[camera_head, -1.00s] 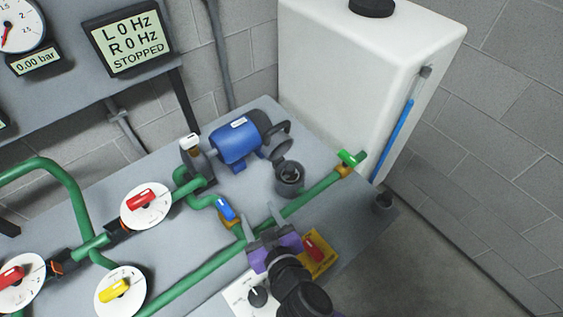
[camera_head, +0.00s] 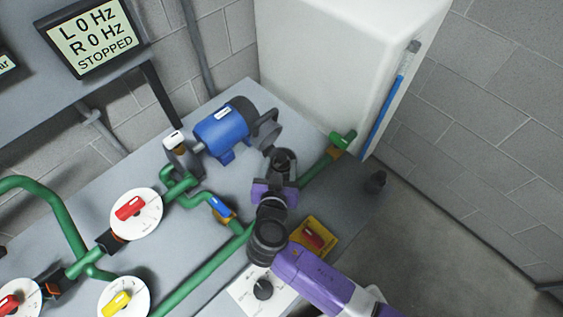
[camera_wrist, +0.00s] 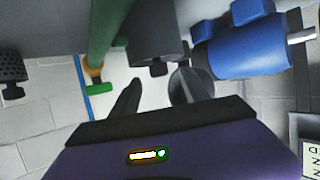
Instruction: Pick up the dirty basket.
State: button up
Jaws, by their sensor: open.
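A dark grey strainer pot (camera_head: 284,159) stands on the bench in front of the blue pump, with its round lid (camera_head: 267,128) swung open. The pot also shows in the wrist view (camera_wrist: 155,42), seen from its side.
The blue pump (camera_head: 224,127) stands left of the pot. A green pipe (camera_head: 318,172) with a green-handled valve (camera_head: 343,141) runs right to the white tank (camera_head: 340,55). A yellow plate with a red handle (camera_head: 313,236) lies near my arm.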

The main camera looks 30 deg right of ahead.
aim_at(281, 159)
jog(key=shift+x, duration=1.65)
grip_shut()
